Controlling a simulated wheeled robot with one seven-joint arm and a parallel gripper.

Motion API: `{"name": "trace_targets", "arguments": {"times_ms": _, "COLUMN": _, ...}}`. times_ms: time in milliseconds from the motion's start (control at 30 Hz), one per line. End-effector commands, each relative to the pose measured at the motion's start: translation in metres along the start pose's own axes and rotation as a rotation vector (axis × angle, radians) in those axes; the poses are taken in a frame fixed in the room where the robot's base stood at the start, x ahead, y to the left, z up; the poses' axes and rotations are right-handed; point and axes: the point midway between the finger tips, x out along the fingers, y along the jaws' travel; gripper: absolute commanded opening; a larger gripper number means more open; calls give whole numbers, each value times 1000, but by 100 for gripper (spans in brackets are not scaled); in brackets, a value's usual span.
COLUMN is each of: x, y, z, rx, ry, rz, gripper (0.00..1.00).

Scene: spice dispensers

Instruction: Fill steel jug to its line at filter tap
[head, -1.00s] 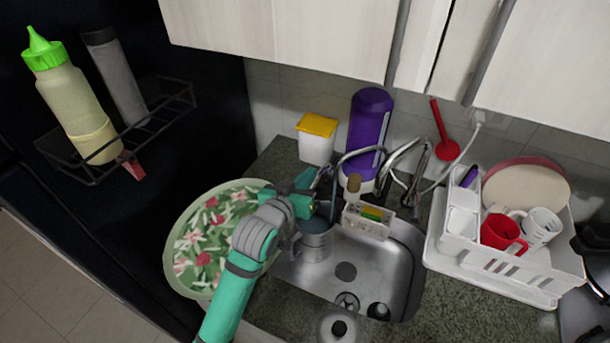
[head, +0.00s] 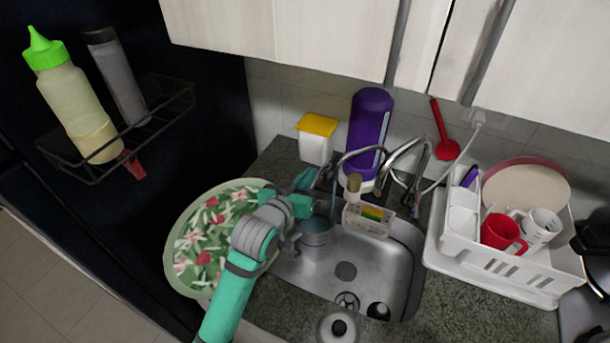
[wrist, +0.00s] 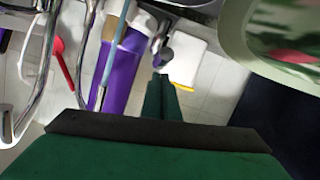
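The steel jug (head: 315,243) stands upright in the left part of the sink, partly behind my gripper. Its fill line and water level cannot be made out. The thin curved filter tap (head: 350,155) arches in front of the purple filter bottle (head: 368,125), its outlet end above the jug. A pale blue streak (wrist: 113,50) in the wrist view looks like running water. My gripper (head: 305,190) is above and behind the jug. In the wrist view its green fingers (wrist: 162,85) are together with nothing between them, close to a small grey knob (wrist: 165,56); contact cannot be told.
A second, thicker faucet (head: 405,160) and a sponge caddy (head: 368,220) stand right of the jug. The dish rack (head: 500,280) is farther right. A patterned tray (head: 185,275) leans at the left, close to my arm. A yellow-lidded container (head: 316,145) is behind.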

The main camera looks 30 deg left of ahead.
Motion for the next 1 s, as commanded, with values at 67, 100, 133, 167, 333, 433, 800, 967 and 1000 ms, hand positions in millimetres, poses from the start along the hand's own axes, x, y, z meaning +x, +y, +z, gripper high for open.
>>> {"name": "trace_targets", "arguments": {"times_ms": 67, "x": 8, "y": 4, "z": 18, "rx": -9, "ry": -45, "rz": 6, "gripper": 0}}
{"name": "trace_targets", "arguments": {"times_ms": 100, "x": 8, "y": 4, "z": 18, "rx": -9, "ry": -45, "rz": 6, "gripper": 0}}
{"name": "trace_targets", "arguments": {"times_ms": 133, "x": 8, "y": 4, "z": 18, "rx": -9, "ry": -45, "rz": 7, "gripper": 0}}
{"name": "trace_targets", "arguments": {"times_ms": 167, "x": 8, "y": 4, "z": 18, "rx": -8, "ry": -45, "rz": 7, "gripper": 0}}
{"name": "trace_targets", "arguments": {"times_ms": 333, "x": 8, "y": 7, "z": 18, "rx": -8, "ry": -46, "rz": 10, "gripper": 0}}
{"name": "trace_targets", "arguments": {"times_ms": 433, "x": 9, "y": 8, "z": 18, "rx": -7, "ry": -46, "rz": 12, "gripper": 0}}
{"name": "trace_targets", "arguments": {"times_ms": 800, "x": 4, "y": 7, "z": -16, "rx": -1, "ry": -22, "rz": 12, "gripper": 0}}
{"name": "trace_targets", "arguments": {"times_ms": 967, "x": -1, "y": 4, "z": -38, "rx": 1, "ry": -3, "rz": 8, "gripper": 0}}
{"name": "trace_targets", "arguments": {"times_ms": 1000, "x": -5, "y": 2, "z": -37, "rx": -3, "ry": -3, "rz": 5, "gripper": 0}}
